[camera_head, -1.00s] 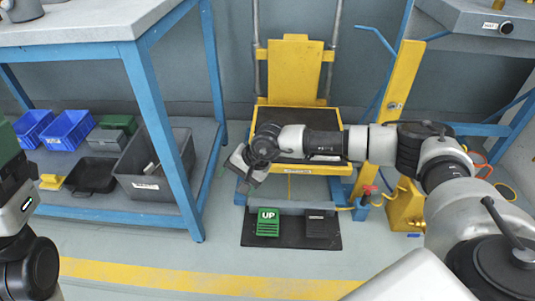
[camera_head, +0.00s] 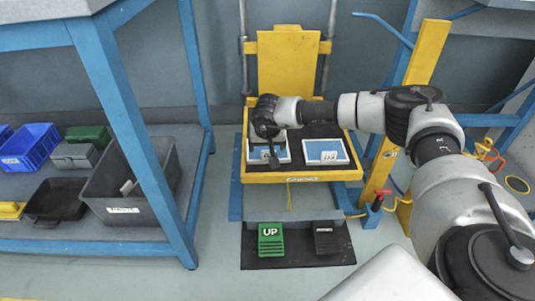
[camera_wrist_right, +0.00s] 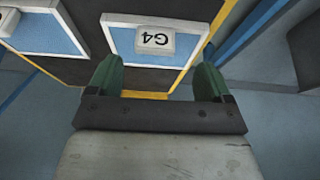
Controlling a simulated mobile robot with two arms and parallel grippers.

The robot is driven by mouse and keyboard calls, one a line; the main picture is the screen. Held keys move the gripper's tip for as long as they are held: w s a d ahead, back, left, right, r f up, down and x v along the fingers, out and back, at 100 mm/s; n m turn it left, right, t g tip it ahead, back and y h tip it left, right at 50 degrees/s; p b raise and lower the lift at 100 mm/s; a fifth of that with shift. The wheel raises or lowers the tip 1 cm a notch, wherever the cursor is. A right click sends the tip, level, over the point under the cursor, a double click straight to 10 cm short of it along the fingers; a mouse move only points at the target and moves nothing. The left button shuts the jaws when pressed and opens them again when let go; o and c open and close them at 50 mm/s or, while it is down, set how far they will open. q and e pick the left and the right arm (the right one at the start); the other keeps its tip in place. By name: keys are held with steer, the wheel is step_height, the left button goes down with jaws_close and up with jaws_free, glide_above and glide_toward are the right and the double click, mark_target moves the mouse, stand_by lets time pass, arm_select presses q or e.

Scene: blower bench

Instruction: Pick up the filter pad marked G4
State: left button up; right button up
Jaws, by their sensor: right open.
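The G4 filter pad (camera_wrist_right: 150,45) is a flat blue pad with a white frame. Its white G4 label reads upside down in the right wrist view. In the head view it is the left pad (camera_head: 283,151) on the yellow lift platform, partly hidden by my right gripper (camera_head: 267,140). In the wrist view my right gripper (camera_wrist_right: 157,78) is open, its green fingers apart near the pad's close edge, with nothing between them. I cannot tell its height above the pad. My left gripper is not in view.
A second blue, white-framed pad (camera_head: 325,151) lies beside it; it also shows in the wrist view (camera_wrist_right: 45,30). The yellow platform edge (camera_head: 300,177) borders the dark surface. A blue-legged bench with bins (camera_head: 135,190) stands left. A green UP pedal (camera_head: 270,240) lies below.

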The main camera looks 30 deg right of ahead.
mark_target(269, 151)
steer(key=shift+d+f+b, duration=0.1)
steer(key=shift+f+b, duration=0.25)
steer(key=shift+f, duration=0.1)
steer(key=b+x, duration=0.3)
steer(key=shift+s+d+f, duration=0.1)
steer(key=shift+d+f, duration=0.1)
steer(key=shift+d, duration=0.05)
steer(key=shift+w+d+f+b, duration=0.15)
steer(key=shift+w+f+b, duration=0.1)
steer(key=shift+f+b, duration=0.2)
steer(key=shift+r, duration=0.15)
steer(key=c, duration=1)
steer(key=shift+c, duration=0.2)
steer(key=shift+r, duration=0.15)
